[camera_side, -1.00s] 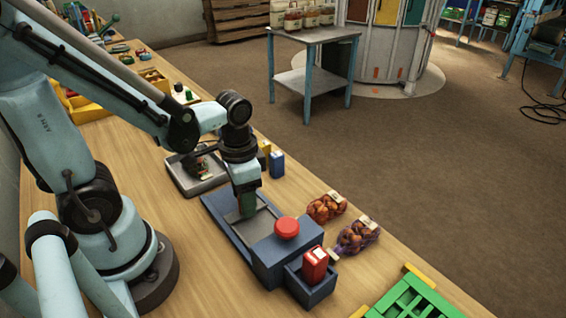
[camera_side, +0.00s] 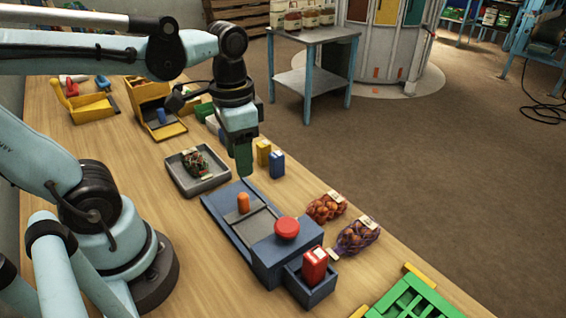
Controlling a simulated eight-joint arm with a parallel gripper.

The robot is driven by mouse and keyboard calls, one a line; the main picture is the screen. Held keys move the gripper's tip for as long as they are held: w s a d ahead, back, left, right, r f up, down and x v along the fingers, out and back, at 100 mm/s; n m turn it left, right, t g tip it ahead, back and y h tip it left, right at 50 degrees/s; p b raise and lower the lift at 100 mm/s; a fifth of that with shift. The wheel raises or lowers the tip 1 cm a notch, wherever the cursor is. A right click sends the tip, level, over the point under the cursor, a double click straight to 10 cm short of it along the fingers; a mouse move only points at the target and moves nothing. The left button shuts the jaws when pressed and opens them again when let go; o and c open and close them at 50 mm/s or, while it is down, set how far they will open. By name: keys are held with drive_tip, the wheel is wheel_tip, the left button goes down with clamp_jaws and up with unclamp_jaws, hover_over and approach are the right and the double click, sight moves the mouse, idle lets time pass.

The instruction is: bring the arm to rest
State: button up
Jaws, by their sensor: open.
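My gripper (camera_side: 244,172) hangs pointing down above the far end of the blue machine (camera_side: 222,212), clear of it. It is open, with nothing seen in it, though its fingers show nearly edge-on. An orange peg-like piece (camera_side: 243,202) stands upright on the machine's grey plate, below and apart from my gripper. The machine carries a red round button (camera_side: 287,227), and a red box (camera_side: 315,264) stands in the blue bin (camera_side: 322,291) at its near end.
A grey tray (camera_side: 183,184) holding a netted sack (camera_side: 194,160) lies left of my gripper. Yellow and blue boxes (camera_side: 277,164) stand just right. Two netted sacks (camera_side: 358,234) lie at the table's right edge by a green crate (camera_side: 415,300). Yellow bins (camera_side: 160,125) stand farther back.

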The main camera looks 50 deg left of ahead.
drive_tip(key=shift+r, duration=0.5)
drive_tip(key=shift+w+d+f+n+t, duration=0.15)
drive_tip(key=shift+w+n+t, duration=0.3)
drive_tip(key=shift+w+t, duration=0.55)
drive_tip(key=shift+w+a+f+n+t, duration=0.1)
drive_tip(key=shift+w+f+n+t, duration=0.4)
drive_tip(key=shift+t, duration=0.85)
drive_tip(key=shift+w+d+n+t, duration=0.1)
drive_tip(key=shift+w+n+t, duration=0.25)
drive_tip(key=shift+w+t, duration=0.7)
drive_tip(key=shift+s, duration=0.1)
